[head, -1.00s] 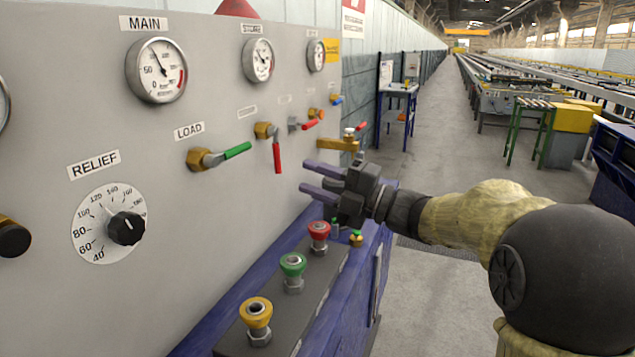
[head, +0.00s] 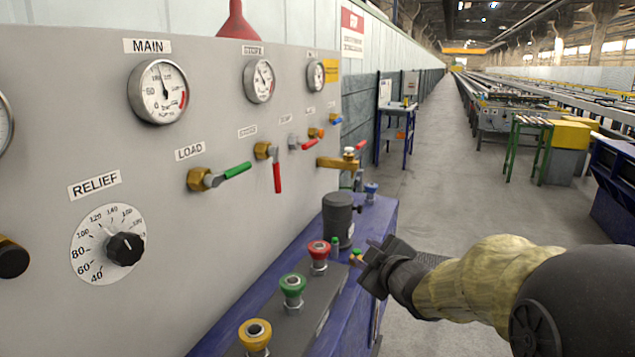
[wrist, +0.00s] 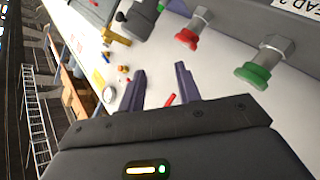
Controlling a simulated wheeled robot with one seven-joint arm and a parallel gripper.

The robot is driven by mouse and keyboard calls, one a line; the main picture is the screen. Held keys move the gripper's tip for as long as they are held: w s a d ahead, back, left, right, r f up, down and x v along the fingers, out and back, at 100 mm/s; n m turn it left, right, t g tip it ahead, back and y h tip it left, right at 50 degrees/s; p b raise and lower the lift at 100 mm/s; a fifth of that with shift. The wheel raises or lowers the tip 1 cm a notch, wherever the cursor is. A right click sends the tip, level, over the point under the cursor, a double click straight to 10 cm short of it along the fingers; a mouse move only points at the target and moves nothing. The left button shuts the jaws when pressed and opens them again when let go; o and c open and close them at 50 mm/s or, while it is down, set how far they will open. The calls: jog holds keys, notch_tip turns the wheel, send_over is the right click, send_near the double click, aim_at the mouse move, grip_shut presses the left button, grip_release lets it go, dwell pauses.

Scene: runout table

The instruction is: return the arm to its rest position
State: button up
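My gripper (head: 362,262) is at the lower right of the middle in the head view, beside the blue bench and apart from the panel. My arm reaches in from the lower right. In the wrist view its two purple fingers (wrist: 160,74) stand apart with nothing held between them. In the head view the fingers are foreshortened and hard to make out.
The grey panel (head: 60,140) carries gauges, valve levers and a relief knob (head: 125,249). Red (head: 318,250), green (head: 292,287) and yellow (head: 255,333) push-buttons and a dark cylinder (head: 338,215) stand on the bench close to my gripper. The aisle floor (head: 440,170) is clear.

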jog(key=s+d+f+m+g+h, duration=0.45)
jog(key=s+f+m, duration=0.3)
jog(key=f, duration=0.35)
jog(key=s+f+m+g+p, duration=0.1)
jog(key=s+f+m+g, duration=0.25)
jog(key=s, duration=0.45)
jog(key=s+f+m+g, duration=0.2)
jog(key=s+f+g, duration=0.2)
jog(key=s, duration=0.4)
notch_tip(320, 180, up, 21)
jog(key=p, duration=2.1)
jog(key=shift+d, duration=0.15)
